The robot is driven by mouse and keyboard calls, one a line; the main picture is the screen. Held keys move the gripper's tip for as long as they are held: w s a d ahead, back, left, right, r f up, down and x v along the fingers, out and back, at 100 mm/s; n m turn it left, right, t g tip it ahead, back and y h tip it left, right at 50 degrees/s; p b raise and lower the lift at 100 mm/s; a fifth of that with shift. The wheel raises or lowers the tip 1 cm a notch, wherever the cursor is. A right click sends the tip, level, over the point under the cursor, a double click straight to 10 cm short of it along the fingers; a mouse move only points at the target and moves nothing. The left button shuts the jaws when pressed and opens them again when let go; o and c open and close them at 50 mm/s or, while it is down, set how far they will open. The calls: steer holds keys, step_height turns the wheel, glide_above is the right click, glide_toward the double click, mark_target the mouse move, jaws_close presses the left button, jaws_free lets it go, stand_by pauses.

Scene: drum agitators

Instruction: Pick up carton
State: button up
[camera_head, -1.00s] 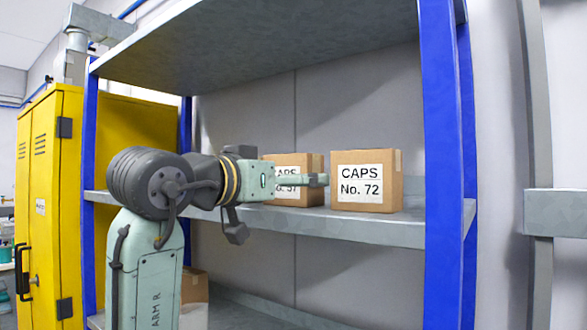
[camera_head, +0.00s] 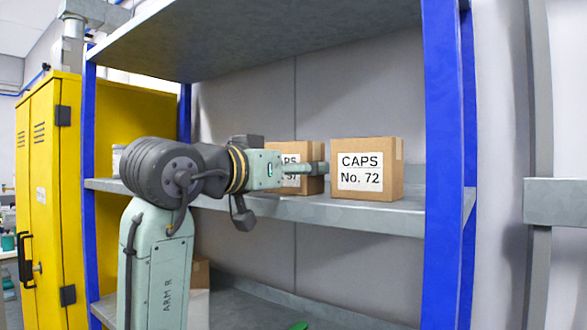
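Two brown cartons stand on the middle shelf. The right carton (camera_head: 396,170) has a white label reading "CAPS No. 72" and is fully in view. The left carton (camera_head: 309,150) has a similar label, partly hidden behind my gripper, with only part of its text showing. My gripper (camera_head: 318,168) reaches in from the left, in front of the left carton, with its tip just left of the right carton. I see it from the side, so the gap between its fingers does not show. I cannot tell whether it touches a carton.
The shelf board (camera_head: 370,213) runs between blue posts (camera_head: 440,120), with an upper shelf (camera_head: 270,45) above. A lower shelf (camera_head: 250,312) holds another carton (camera_head: 200,273) and a small green thing (camera_head: 298,326). A yellow cabinet (camera_head: 52,190) stands left. A white container (camera_head: 117,158) sits behind my arm.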

steer(key=shift+c, duration=1.3)
steer(key=shift+r, duration=0.1)
